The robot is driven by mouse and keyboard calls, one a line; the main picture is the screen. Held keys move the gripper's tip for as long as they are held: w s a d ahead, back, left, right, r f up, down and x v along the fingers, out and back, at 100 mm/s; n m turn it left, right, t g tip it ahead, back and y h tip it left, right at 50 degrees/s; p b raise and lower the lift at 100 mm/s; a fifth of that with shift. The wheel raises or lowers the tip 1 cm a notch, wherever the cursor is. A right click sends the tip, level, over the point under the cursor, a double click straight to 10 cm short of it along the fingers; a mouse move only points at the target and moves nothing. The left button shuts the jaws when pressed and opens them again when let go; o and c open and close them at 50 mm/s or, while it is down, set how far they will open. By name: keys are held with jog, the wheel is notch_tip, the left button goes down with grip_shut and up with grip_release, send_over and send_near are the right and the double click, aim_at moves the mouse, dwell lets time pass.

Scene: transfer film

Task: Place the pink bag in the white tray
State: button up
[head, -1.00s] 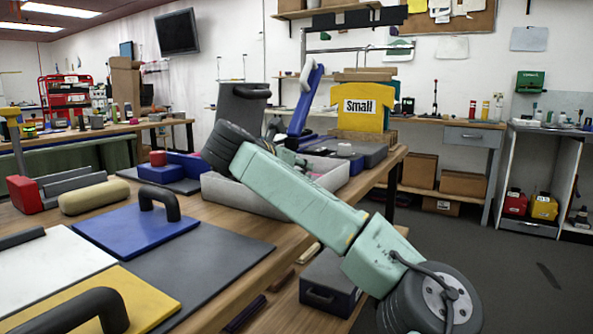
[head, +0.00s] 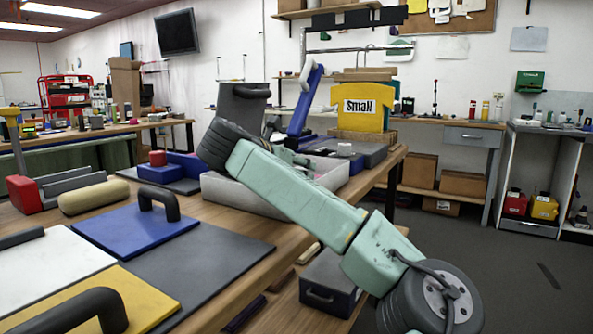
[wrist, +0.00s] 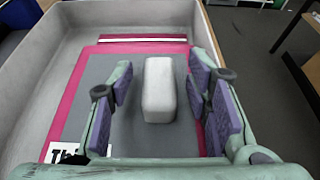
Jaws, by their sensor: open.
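The white tray (head: 235,190) stands on the wooden bench in the head view, partly behind my arm; its wall fills the left of the wrist view (wrist: 25,95). Inside it lies a flat pink-edged grey piece (wrist: 75,90), the only pink thing I see, with a partly hidden label reading "Thi". I cannot tell for sure that it is the pink bag. A pale upright-looking block (wrist: 159,90) sits on its middle. My gripper (wrist: 163,105) is open, with purple-padded fingers on either side of the block, apparently apart from it.
A blue board (head: 135,228) with a black handle, a yellow board (head: 120,295) and a beige block (head: 94,197) lie left on the bench. A yellow piece marked "Small" (head: 360,118) stands behind the tray.

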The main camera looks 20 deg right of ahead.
jog(key=b+v, duration=0.1)
jog(key=v, duration=1)
jog(key=shift+b, duration=0.3)
jog(key=shift+a+r, duration=0.1)
